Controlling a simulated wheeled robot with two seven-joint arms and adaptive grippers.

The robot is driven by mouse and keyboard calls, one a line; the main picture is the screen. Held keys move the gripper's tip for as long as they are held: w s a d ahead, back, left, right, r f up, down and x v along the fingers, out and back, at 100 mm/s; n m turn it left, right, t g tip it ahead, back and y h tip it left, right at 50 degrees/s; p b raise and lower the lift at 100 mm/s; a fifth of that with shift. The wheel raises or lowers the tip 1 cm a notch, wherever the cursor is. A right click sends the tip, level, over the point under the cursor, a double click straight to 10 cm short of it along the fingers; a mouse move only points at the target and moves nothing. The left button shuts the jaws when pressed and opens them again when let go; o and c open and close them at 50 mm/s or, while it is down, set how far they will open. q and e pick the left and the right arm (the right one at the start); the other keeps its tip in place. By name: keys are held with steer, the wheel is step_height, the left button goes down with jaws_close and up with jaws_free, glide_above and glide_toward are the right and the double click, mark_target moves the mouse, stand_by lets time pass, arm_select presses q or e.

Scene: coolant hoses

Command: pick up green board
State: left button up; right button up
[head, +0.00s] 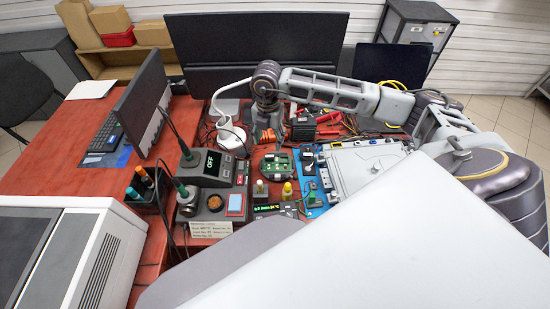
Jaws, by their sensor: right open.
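A green board (277,164) with small parts on it lies on the red table near the middle, left of the blue mat. My right arm reaches in from the right and bends downward at the back. My left gripper is not in view.
A soldering station (205,166) stands left of the board. A blue mat (318,208) with small parts and a grey case (368,162) lie to the right. A monitor (141,100) stands left.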

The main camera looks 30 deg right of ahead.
mark_target(270, 157)
step_height(270, 157, down, 3)
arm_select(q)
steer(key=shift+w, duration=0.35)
arm_select(e)
steer(key=shift+f, duration=0.3)
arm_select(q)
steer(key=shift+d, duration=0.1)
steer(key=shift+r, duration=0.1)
arm_select(e)
steer(key=shift+s+f, duration=0.1)
steer(key=shift+f, duration=0.4)
step_height(270, 157, down, 4)
steer(key=shift+s+r+p, duration=0.1)
steer(key=shift+r+p, duration=0.1)
steer(key=shift+p, duration=0.1)
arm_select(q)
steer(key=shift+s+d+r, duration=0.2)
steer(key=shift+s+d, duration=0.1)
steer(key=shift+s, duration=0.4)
arm_select(e)
steer(key=shift+f, duration=0.3)
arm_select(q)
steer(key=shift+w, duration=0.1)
